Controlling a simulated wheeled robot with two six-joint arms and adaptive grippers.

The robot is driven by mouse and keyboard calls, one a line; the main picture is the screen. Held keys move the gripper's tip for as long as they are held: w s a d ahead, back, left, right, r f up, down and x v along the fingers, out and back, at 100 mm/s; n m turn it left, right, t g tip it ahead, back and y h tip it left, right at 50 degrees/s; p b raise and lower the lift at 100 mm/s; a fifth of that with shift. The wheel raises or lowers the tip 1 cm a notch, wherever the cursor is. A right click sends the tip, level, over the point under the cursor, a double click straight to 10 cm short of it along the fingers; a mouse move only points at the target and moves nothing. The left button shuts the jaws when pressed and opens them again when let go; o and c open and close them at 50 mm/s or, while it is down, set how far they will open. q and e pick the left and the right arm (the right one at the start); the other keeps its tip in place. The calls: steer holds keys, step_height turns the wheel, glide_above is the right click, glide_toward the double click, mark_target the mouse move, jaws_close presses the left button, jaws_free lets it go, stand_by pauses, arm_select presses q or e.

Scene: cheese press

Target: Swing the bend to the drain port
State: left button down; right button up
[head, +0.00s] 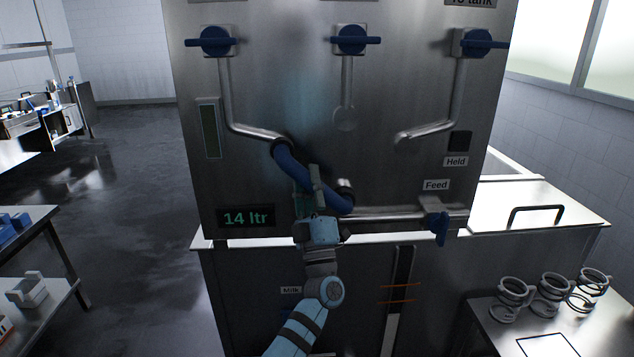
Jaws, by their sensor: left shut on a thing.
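The blue bend (287,164) is a curved pipe in front of the steel panel. Its upper end meets the left pipe (245,128) at a dark collar. Its lower end sits at lower right, near a dark-ringed port (345,187) and the feed pipe (390,215); I cannot tell whether it touches either. My left gripper (314,188) is shut on the bend's middle, and its fingers hide part of it. No drain label is readable, so I cannot tell which port is the drain. My right gripper is not in view.
Blue valve handles (352,40) stick out above. A blue feed valve (437,217) is at lower right. Several clamp-like metal parts (552,293) stand on the right table.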

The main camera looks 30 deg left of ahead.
arm_select(q)
steer(key=shift+s+a+f+n+g+y, duration=0.15)
steer(key=shift+f+n+g+y, duration=0.15)
steer(key=shift+n+g+y, duration=0.4)
steer(key=c, duration=1.3)
jaws_free()
steer(key=shift+a, duration=0.1)
steer(key=v, duration=1.2)
